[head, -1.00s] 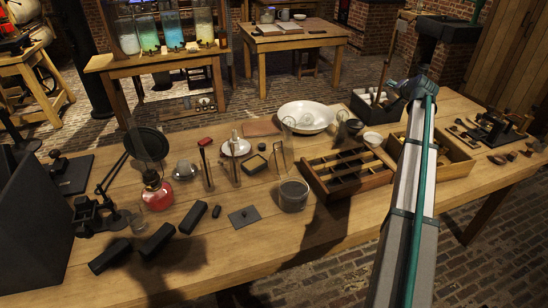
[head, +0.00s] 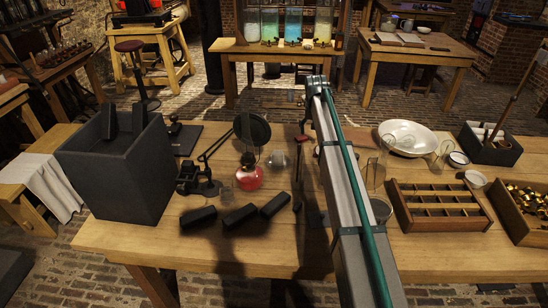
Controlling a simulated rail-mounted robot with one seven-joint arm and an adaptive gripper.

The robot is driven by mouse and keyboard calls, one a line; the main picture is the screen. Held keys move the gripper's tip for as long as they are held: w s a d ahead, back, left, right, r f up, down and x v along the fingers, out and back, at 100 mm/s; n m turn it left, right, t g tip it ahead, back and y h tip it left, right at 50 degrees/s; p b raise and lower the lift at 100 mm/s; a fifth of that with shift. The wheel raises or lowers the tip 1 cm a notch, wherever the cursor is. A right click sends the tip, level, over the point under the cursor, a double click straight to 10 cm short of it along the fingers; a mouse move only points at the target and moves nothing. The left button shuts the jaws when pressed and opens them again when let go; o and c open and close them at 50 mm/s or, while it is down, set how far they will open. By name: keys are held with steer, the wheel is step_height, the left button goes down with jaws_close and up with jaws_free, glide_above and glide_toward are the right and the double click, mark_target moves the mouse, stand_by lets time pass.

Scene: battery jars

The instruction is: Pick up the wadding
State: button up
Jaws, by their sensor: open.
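I cannot pick out the wadding for certain. My gripper does not show; only the arm's links are in view.
A tall dark box (head: 120,180) holds upright dark blocks at the bench's left. Several black blocks (head: 239,216) lie near the front edge. Right of my arm are a white bowl (head: 408,137), a compartment tray (head: 440,212) and a crate of brass parts (head: 530,195). Bare wood shows in front.

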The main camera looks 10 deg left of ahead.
mark_target(278, 152)
steer(key=s+a, duration=0.1)
steer(key=a, duration=0.3)
steer(key=s+a+g, duration=0.1)
steer(key=s+a, duration=0.1)
steer(key=a, duration=0.2)
steer(key=s+a+f+g+p, duration=0.1)
steer(key=a, duration=0.4)
steer(key=shift+s+y, duration=0.15)
steer(key=shift+y, duration=0.15)
steer(key=shift+s+a+f+g, duration=0.2)
steer(key=shift+a+f+g, duration=0.05)
steer(key=shift+a+g, duration=0.05)
step_height(278, 152, down, 5)
steer(key=shift+p, duration=0.65)
steer(key=shift+w+a+f+p, duration=0.15)
steer(key=shift+f+p, duration=0.4)
steer(key=shift+f, duration=0.85)
steer(key=shift+w+f+p, duration=0.1)
steer(key=shift+f+p, duration=0.4)
steer(key=shift+f, duration=0.9)
steer(key=shift+c, duration=0.3)
steer(key=c, duration=0.9)
steer(key=shift+c, duration=0.2)
steer(key=shift+r, duration=0.15)
